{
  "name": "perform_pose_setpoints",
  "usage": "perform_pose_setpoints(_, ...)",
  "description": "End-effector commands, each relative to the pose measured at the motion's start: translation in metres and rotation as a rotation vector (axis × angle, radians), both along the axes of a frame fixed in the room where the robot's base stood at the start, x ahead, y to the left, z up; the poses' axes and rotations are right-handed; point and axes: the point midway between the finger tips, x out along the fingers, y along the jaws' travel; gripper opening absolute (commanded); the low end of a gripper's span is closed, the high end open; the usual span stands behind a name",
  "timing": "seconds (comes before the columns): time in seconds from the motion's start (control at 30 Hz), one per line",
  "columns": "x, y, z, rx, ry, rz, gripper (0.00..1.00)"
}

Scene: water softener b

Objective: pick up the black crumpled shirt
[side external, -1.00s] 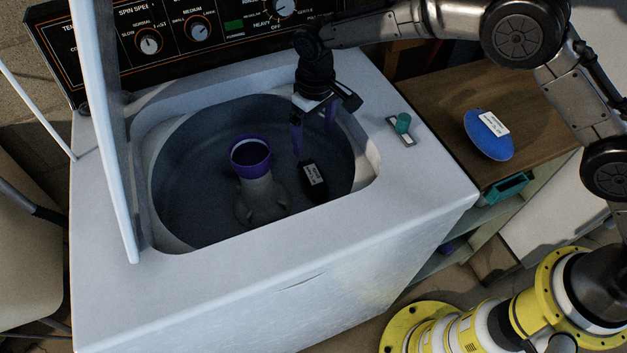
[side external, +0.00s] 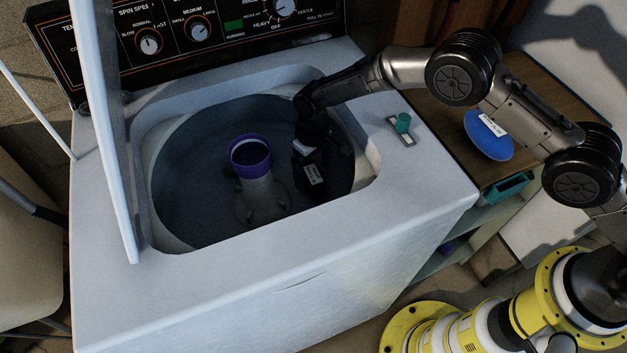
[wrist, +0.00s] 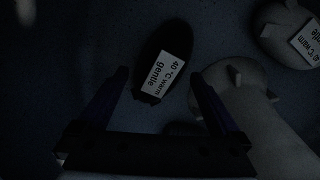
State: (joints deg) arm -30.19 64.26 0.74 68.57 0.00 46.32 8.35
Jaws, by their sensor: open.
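The black crumpled shirt (side external: 318,191) lies in the washer tub, right of the agitator. In the wrist view it is a dark rounded bundle (wrist: 172,38) with a white label reading "40 °C warm gentle". My gripper (wrist: 160,78) is open, its two purple fingers apart on either side of the bundle's near end. I cannot tell whether they touch it. In the side view my gripper (side external: 307,152) is down inside the tub, right behind the shirt, and its fingertips are hidden.
The pale agitator (side external: 262,195) with its purple cap stands mid-tub, close on one side. The tub rim (side external: 375,165) surrounds the arm. The raised lid (side external: 112,150) is at left. The wrist view shows a pale labelled bundle (wrist: 275,28) beyond the agitator.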

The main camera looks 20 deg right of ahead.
Motion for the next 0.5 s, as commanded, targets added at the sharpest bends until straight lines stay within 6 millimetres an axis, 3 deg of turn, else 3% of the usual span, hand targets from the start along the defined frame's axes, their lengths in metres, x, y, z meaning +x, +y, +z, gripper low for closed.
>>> perform_pose_setpoints(0.2,-0.004,-0.001,-0.031,-0.002,0.002,0.000,1.00)
perform_pose_setpoints(0.5,-0.003,-0.001,-0.037,0.000,0.001,0.000,1.00)
